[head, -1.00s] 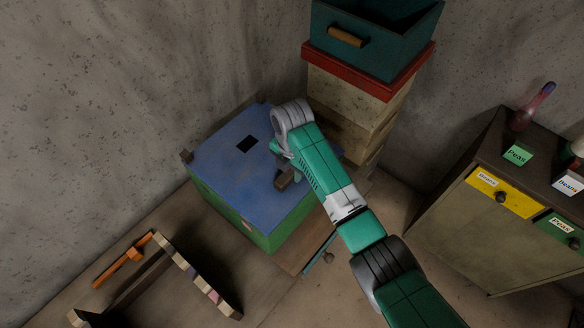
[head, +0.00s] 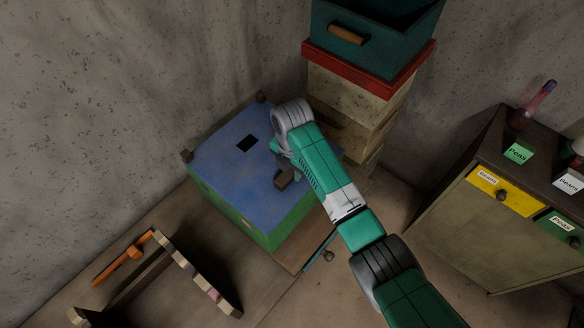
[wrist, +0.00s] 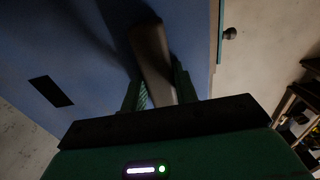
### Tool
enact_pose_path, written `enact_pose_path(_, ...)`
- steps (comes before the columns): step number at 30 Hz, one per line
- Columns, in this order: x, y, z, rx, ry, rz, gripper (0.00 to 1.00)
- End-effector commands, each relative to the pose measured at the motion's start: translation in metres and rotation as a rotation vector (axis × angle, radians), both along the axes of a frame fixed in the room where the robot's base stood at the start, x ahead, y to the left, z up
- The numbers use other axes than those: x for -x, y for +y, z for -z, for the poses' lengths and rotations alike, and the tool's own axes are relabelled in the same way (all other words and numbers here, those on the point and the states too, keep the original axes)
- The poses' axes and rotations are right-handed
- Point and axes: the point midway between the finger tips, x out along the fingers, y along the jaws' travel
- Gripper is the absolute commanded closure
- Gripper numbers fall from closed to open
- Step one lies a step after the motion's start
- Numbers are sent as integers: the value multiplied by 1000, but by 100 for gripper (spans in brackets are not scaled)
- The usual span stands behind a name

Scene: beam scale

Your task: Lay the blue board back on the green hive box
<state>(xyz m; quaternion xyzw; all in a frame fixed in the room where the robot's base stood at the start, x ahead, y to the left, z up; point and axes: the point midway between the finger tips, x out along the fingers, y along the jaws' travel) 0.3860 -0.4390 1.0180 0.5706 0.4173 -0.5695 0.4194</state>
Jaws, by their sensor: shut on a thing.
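The blue board (head: 228,178) has a dark square hole and a dark handle (head: 284,180). It lies flat over the top of the green hive box (head: 262,238), roughly in line with its walls; I cannot tell whether a thin gap is left between them. My gripper (wrist: 160,92) is shut on the board's handle, which stands between its fingers in the wrist view. The board (wrist: 62,42) fills the left of that view. My arm hides the board's right part in the head view.
A stack of pale boxes (head: 350,95) with a teal crate (head: 360,50) rises behind. A wooden rack with an orange tool (head: 125,258) is at lower left. A drawer cabinet (head: 455,225) stands right.

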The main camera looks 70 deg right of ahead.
Motion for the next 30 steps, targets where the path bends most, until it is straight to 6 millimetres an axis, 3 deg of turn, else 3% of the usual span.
enact_pose_path(6, -1, 0, 3, 2, -2, 0, 100)
enact_pose_path(7, -1, 0, 3, 2, -2, 0, 67)
enact_pose_path(10, 0, 0, 3, 1, -1, 0, 48)
enact_pose_path(11, 0, 0, 3, 0, -1, 0, 46)
enact_pose_path(20, 0, 0, 0, 0, 1, 0, 46)
enact_pose_path(30, 0, 0, -62, 3, -1, -1, 46)
